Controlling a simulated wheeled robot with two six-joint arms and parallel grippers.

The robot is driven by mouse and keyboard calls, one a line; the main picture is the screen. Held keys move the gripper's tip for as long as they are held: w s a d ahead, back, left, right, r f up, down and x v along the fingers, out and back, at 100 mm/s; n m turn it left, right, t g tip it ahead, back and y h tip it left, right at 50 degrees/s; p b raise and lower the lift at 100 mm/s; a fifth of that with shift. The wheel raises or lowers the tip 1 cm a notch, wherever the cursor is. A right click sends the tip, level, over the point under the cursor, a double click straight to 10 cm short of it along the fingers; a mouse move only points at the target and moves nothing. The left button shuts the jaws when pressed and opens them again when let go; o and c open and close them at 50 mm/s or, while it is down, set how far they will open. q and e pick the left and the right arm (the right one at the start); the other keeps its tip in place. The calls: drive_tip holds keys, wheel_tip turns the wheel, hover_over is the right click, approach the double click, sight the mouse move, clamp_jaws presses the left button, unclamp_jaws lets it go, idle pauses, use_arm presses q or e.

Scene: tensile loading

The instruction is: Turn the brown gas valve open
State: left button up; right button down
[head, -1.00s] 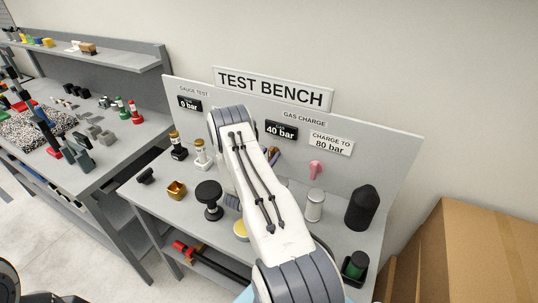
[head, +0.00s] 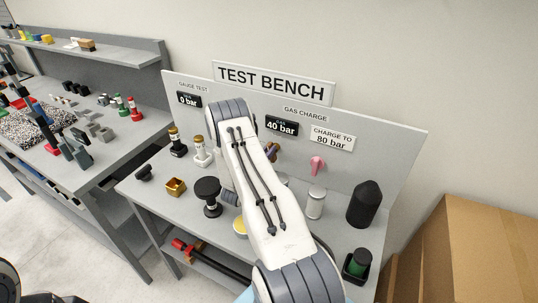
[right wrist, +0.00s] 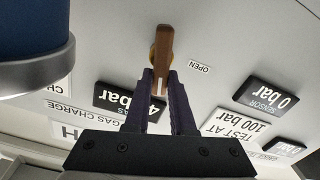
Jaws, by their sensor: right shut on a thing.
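The brown gas valve (right wrist: 165,42) shows in the right wrist view as a narrow bar handle on the panel, with a small "OPEN" label (right wrist: 199,67) to its right. The bar lies nearly along the picture's vertical. My right gripper (right wrist: 160,76) is shut on its lower end, one dark finger on each side. In the head view the valve (head: 275,148) is mostly hidden behind my right arm, with only a small brown part showing. My left gripper is not in view.
A pink handle (head: 317,165) is on the panel to the right. A white cylinder (head: 315,203), a large black cylinder (head: 363,205) and a black knob (head: 207,190) stand on the bench. A "40 bar" display (head: 281,126) is above the valve.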

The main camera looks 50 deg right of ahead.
drive_tip(key=shift+w+a+f+n+b, duration=0.1)
drive_tip(key=shift+w+f+n+b, duration=0.45)
drive_tip(key=shift+n, duration=1.9)
drive_tip(key=shift+s+a+f+n+b, duration=0.1)
drive_tip(key=shift+n+b, duration=1)
drive_tip(key=shift+n, duration=1.4)
drive_tip(key=shift+w+a+f+n+b, duration=0.1)
drive_tip(key=shift+w+f+n+b, duration=0.45)
drive_tip(key=shift+n, duration=1.9)
drive_tip(key=shift+s+r, duration=0.2)
drive_tip(key=shift+s, duration=0.05)
drive_tip(key=c, duration=0.8)
unclamp_jaws()
drive_tip(key=shift+o, duration=0.2)
drive_tip(key=shift+b, duration=0.3)
